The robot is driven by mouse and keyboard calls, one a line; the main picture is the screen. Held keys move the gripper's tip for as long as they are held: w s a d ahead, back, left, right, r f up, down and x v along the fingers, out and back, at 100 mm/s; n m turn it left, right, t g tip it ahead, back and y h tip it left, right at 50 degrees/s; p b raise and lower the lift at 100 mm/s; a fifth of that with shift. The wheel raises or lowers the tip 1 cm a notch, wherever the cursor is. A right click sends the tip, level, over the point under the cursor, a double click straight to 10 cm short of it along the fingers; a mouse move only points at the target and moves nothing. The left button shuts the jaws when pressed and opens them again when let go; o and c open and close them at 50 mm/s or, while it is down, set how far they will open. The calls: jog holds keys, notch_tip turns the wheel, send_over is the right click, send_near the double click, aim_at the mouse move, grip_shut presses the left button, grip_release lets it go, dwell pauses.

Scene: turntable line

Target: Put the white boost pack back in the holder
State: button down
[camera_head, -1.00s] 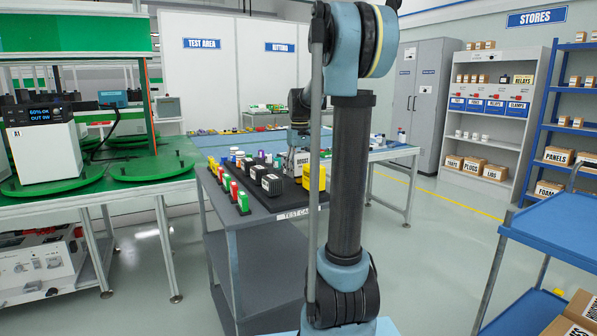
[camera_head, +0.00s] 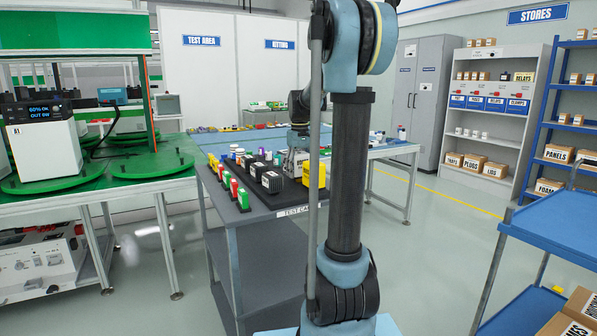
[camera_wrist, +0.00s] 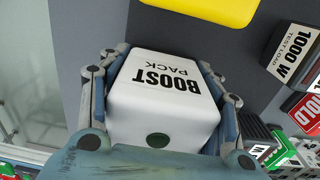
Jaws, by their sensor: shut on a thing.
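The white boost pack (camera_wrist: 160,95), marked BOOST PACK with a dark round spot on its face, fills the middle of the wrist view. My gripper (camera_wrist: 157,62) is shut on it, one finger along each side. In the head view the pack (camera_head: 296,160) is small, at the cart's far right, below my gripper (camera_head: 298,140) and partly hidden by my arm. I cannot tell whether it touches the surface under it. I cannot make out which part is the holder.
The grey cart (camera_head: 262,225) carries several coloured blocks. A yellow block (camera_head: 314,182) stands close to the pack and also shows in the wrist view (camera_wrist: 205,8). A 1000 W test load (camera_wrist: 293,52) is right of the pack. Green turntables (camera_head: 150,166) lie left.

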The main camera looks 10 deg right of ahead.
jog(key=shift+f, duration=0.35)
jog(key=shift+c, duration=2.2)
grip_release()
